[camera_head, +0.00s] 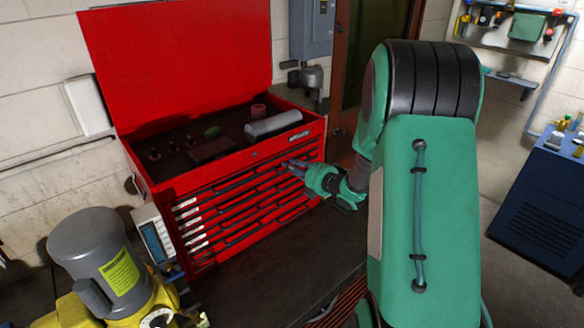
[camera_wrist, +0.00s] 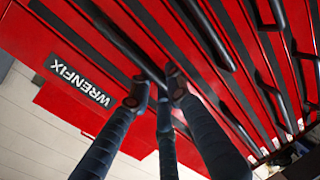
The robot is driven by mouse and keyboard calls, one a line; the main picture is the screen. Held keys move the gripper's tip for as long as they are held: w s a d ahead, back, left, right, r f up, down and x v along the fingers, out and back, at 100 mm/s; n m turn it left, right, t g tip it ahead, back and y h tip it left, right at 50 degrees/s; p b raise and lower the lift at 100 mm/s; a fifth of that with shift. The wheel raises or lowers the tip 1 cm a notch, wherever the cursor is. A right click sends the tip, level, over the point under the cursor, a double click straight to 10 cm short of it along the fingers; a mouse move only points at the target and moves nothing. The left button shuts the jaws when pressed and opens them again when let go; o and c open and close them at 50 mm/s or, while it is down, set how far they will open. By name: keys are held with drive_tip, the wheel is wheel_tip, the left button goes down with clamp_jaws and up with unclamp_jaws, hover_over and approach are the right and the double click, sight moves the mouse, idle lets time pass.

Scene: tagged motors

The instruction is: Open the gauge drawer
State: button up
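A red tool chest (camera_head: 160,190) stands on a dark bench with its lid raised. Its front has several shallow drawers (camera_head: 235,205) with long dark handles, and all look shut. White labels at their left ends are too small to read, so I cannot tell which is the gauge drawer. My gripper (camera_head: 292,165) is at the upper right of the chest front. In the wrist view, the dark fingers of my gripper (camera_wrist: 156,92) point at the red front, close to the end of a drawer handle (camera_wrist: 125,40). Whether they touch or grip it is unclear.
The open top tray holds a grey cylinder (camera_head: 273,124) and small items. A grey and yellow motor (camera_head: 95,255) stands at front left, beside a small meter (camera_head: 153,236). The bench (camera_head: 260,280) before the chest is mostly clear. A blue cabinet (camera_head: 540,215) stands far right.

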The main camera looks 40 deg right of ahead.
clamp_jaws()
drive_tip(key=shift+s, duration=0.2)
drive_tip(key=f+b+v, duration=0.1)
drive_tip(key=f+v, duration=0.2)
drive_tip(key=v, duration=1.3)
drive_tip(key=s+f+b+v, duration=0.1)
drive_tip(key=f+b+v, duration=0.1)
drive_tip(key=v, duration=1.4)
wheel_tip(320, 180, down, 2)
drive_tip(key=shift+s+a+f, duration=0.1)
drive_tip(key=shift+s+a, duration=0.05)
drive_tip(key=shift+s, duration=0.25)
drive_tip(key=o, duration=0.5)
unclamp_jaws()
drive_tip(key=shift+r, duration=0.2)
